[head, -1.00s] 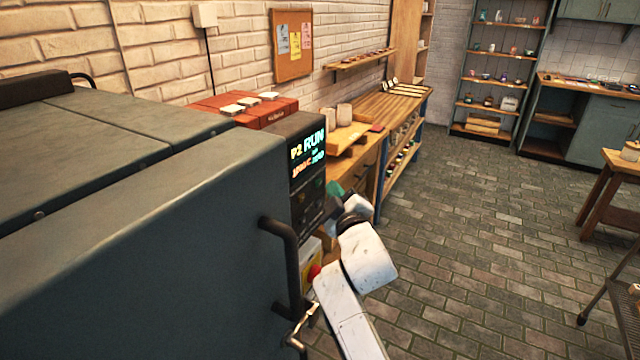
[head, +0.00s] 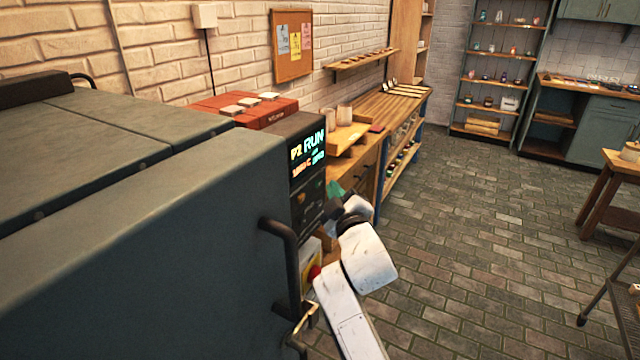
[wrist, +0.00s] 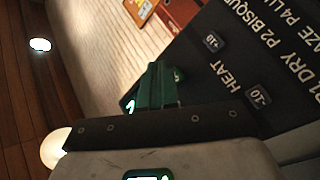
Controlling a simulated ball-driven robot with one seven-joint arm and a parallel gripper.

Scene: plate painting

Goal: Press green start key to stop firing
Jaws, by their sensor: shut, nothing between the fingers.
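The kiln's control box (head: 305,135) has a lit display (head: 308,150) reading "P2 RUN" with smaller lines below. My gripper (head: 335,191) is at the right side of the panel's lower part, its green fingers pointing toward it. In the wrist view my gripper (wrist: 155,88) is shut and empty, its fingers together over the edge of the dark panel (wrist: 225,75). Two dark keys show there, a plus key (wrist: 215,42) and a minus key (wrist: 258,95), near the word HEAT. I cannot make out the green start key. Whether the fingers touch the panel is unclear.
The kiln's grey body (head: 140,250) fills the left, with a dark door handle (head: 285,260). A red stop button (head: 314,272) on yellow sits below the panel, close to my arm. A wooden bench (head: 395,105) stands behind. The brick floor (head: 480,250) at the right is open.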

